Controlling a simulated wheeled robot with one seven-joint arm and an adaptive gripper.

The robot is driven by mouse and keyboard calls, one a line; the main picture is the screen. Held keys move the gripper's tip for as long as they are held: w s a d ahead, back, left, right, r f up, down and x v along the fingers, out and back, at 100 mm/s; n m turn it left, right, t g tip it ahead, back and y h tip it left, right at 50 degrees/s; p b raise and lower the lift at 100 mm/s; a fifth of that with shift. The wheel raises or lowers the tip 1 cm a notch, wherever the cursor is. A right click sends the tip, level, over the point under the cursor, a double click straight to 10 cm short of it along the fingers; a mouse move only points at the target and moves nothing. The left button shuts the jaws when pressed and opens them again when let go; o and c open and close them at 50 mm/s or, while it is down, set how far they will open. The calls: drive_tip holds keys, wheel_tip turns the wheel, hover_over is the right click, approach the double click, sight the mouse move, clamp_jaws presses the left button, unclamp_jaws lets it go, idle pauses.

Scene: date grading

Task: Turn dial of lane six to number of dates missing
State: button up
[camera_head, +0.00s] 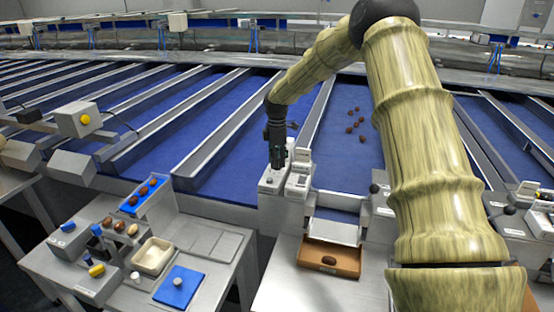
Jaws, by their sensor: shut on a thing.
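My gripper (277,163) points down at a grey control box (270,187) at the near end of a blue lane. It is shut on the dial on top of that box; the fingers hide most of the dial, and its setting cannot be read. A white unit with a small panel (299,180) stands just right of the gripper; its writing is too small to read. Several brown dates (353,122) lie on the blue lane (335,150) behind. A brown tray (347,268) in front holds one dark date (329,260).
My arm crosses the right side and hides part of the lanes. A side table at left holds a blue tray of dates (138,205), a cream bowl (152,257), a blue mat (192,283) and coloured knobs. Other lane boxes (378,200) stand to the right.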

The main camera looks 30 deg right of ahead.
drive_tip(key=shift+w+d+r+n, duration=0.1)
drive_tip(key=shift+w+r+n, duration=0.1)
drive_tip(key=shift+r+n, duration=0.1)
idle(0.4)
drive_tip(key=o, duration=0.9)
drive_tip(key=shift+o, duration=0.8)
drive_tip(key=shift+s+f, duration=0.15)
drive_tip(key=shift+f, duration=0.05)
drive_tip(key=shift+r, duration=0.1)
wheel_tip(320, 180, up, 12)
